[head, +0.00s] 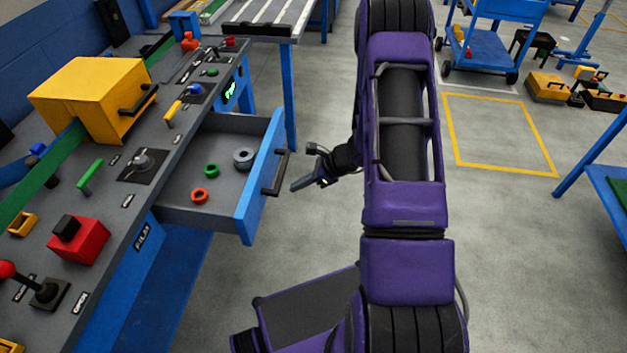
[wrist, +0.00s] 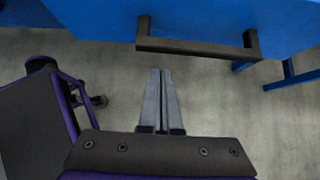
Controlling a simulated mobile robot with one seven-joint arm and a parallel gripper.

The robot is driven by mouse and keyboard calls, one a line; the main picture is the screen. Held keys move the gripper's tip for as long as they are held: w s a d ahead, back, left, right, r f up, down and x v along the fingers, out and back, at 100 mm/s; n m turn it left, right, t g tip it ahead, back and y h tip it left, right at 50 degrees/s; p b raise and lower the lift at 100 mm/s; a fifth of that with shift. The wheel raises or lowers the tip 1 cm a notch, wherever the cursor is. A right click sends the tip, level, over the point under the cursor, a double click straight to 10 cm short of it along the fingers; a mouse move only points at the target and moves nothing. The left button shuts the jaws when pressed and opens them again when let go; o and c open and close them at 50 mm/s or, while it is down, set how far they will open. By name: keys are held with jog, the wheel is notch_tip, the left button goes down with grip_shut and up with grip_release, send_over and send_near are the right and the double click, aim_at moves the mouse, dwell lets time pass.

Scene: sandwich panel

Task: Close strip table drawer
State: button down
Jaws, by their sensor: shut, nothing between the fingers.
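The strip table drawer (head: 218,167) stands pulled out from the blue and grey table, with its blue front (head: 255,185) facing right. It holds a red ring (head: 199,196), a green ring (head: 211,170) and a grey ring (head: 243,157). Its black handle (head: 276,174) is on the front. My gripper (head: 296,187) is shut and empty, just right of the handle and apart from it in the head view. In the wrist view the shut fingers (wrist: 158,74) point toward the handle (wrist: 197,48), with a small gap between them in the picture.
The table top (head: 128,205) carries a yellow box (head: 95,97) with a black handle, a red button box (head: 78,241) and several tools. A blue cart (head: 492,40) and a yellow floor outline (head: 499,134) lie to the right. The floor between is clear.

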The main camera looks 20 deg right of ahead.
jog(key=shift+w+a, duration=0.25)
jog(key=shift+a, duration=0.25)
jog(key=shift+w+a, duration=0.25)
jog(key=shift+a, duration=0.2)
jog(key=b, duration=0.4)
send_over(209, 187)
jog(key=shift+s+d, duration=0.1)
jog(key=shift+d, duration=0.2)
jog(key=shift+a+r, duration=0.1)
jog(key=shift+a, duration=0.1)
jog(key=shift+a+r, duration=0.1)
jog(key=shift+a, duration=0.05)
